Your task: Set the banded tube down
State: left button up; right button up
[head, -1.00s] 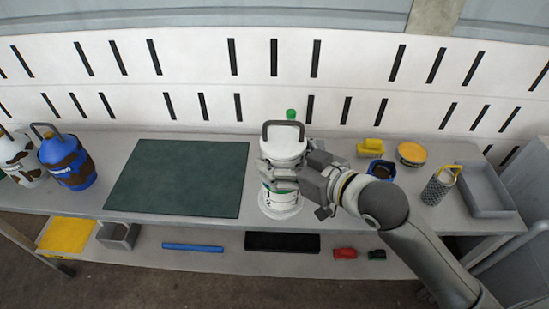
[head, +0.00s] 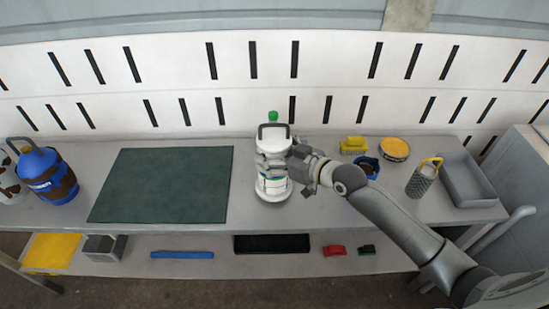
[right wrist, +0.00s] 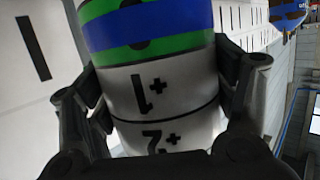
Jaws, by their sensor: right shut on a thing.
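The banded tube (head: 273,184) is a white cylinder with a dark handle on top, upright at the middle of the grey bench. In the right wrist view the tube (right wrist: 165,105) shows green and blue bands and black printed marks. My right gripper (head: 272,160) is shut on it from the right, with a finger on each side in the right wrist view (right wrist: 160,85). The tube's wide white foot is low at the bench top; I cannot tell whether it touches. My left gripper is not in view.
A dark green mat (head: 160,186) lies left of the tube, with a blue-and-brown canister (head: 50,175) further left. A green-topped thing (head: 272,117) stands behind the tube.

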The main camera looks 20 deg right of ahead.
jog(key=shift+f, duration=0.95)
jog(key=shift+f, duration=0.15)
jog(key=o, duration=1.7)
jog(key=v, duration=1.2)
jog(key=shift+s+b, duration=0.1)
jog(key=shift+b, duration=0.3)
